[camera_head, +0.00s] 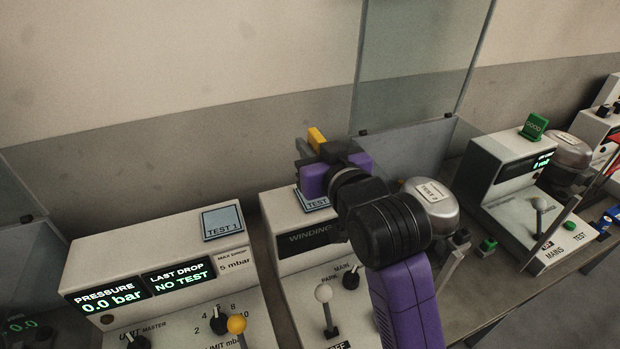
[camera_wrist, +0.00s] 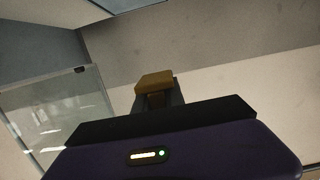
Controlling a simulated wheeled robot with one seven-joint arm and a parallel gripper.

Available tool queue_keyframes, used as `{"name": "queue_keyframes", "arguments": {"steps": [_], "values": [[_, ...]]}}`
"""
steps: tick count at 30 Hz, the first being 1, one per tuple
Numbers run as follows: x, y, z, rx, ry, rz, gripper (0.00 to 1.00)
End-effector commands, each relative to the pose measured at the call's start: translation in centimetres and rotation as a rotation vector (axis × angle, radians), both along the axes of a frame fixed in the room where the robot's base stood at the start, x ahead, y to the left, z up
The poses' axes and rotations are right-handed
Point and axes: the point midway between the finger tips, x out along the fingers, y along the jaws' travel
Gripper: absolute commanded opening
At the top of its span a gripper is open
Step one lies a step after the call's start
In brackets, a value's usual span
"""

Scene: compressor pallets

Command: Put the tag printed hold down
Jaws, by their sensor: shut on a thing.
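My gripper (camera_head: 308,150) is shut on an orange-yellow tag (camera_head: 317,137) and holds it up above the back of the winding unit (camera_head: 290,228). No print can be read on this tag from here. It also shows edge-on in the wrist view (camera_wrist: 154,80), between the fingertips and beyond the dark gripper body. A blue tag printed TEST (camera_head: 315,204) is on top of the winding unit, just below my gripper and partly hidden by it. Another blue tag, printed TEST 1 (camera_head: 222,222), stands on the pressure unit (camera_head: 140,250) to the left.
A green tag (camera_head: 534,126) stands on the right-hand unit (camera_head: 500,160). A silver compressor (camera_head: 432,205) is just right of my arm. Levers with white (camera_head: 323,293) and yellow (camera_head: 236,324) knobs rise in front. Clear panels (camera_head: 415,70) stand behind.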

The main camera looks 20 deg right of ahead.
Motion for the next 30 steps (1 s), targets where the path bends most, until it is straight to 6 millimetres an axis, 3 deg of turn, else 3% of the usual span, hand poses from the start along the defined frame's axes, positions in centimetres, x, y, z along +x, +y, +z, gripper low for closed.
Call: {"name": "queue_keyframes", "arguments": {"steps": [3,9,16,30], "values": [[0.0,0.0,-2.0,0.000,0.002,0.000,0.00],[0.0,0.0,-3.4,0.000,-0.001,0.000,0.00],[0.0,0.0,-6.7,0.000,0.001,-0.001,0.00],[0.0,0.0,-7.5,0.000,-0.002,0.000,0.00]]}}
